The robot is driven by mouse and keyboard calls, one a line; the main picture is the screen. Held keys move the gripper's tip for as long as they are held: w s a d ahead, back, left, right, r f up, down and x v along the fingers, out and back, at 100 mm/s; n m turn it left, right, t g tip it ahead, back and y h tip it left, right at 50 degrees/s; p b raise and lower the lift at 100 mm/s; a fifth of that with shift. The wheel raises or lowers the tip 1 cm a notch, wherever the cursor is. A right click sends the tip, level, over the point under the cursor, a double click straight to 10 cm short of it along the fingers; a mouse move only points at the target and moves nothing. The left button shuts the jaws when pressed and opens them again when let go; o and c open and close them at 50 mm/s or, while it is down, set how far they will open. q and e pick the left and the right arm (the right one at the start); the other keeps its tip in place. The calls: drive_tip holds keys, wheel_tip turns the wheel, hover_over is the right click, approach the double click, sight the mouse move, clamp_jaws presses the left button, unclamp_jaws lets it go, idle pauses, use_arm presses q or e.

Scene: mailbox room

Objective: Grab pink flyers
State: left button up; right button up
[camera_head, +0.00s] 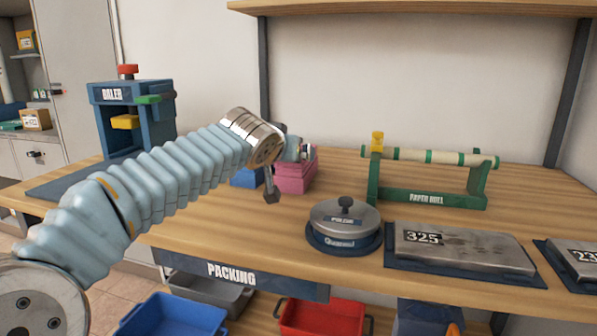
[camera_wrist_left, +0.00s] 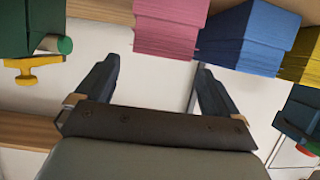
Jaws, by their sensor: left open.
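The pink flyers (camera_head: 296,178) are a stack on the wooden table, partly behind my left arm in the head view. In the left wrist view the pink stack (camera_wrist_left: 170,30) is at the top, just beyond the fingers. My left gripper (camera_wrist_left: 156,64) is open, its two dark fingers spread wide with nothing between them. In the head view the arm reaches in from the left; one dark finger hangs in front of the stacks and the rest is largely hidden. My right gripper is in neither view.
A blue stack (camera_wrist_left: 248,38) stands beside the pink one, and a yellow stack (camera_wrist_left: 303,58) beyond it. On the table are a baler (camera_head: 150,125), a paper roll holder (camera_head: 428,197), a round lidded press (camera_head: 344,215) and a metal plate marked 325 (camera_head: 462,245). Blue (camera_head: 172,316) and red (camera_head: 322,318) bins are below.

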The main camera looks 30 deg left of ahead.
use_arm(q)
drive_tip(key=p+x, duration=0.1)
drive_tip(key=x, duration=0.6)
drive_tip(key=shift+w+r, duration=0.1)
drive_tip(key=shift+c, duration=0.4)
drive_tip(key=c, duration=1.7)
clamp_jaws()
drive_tip(key=shift+r, duration=0.1)
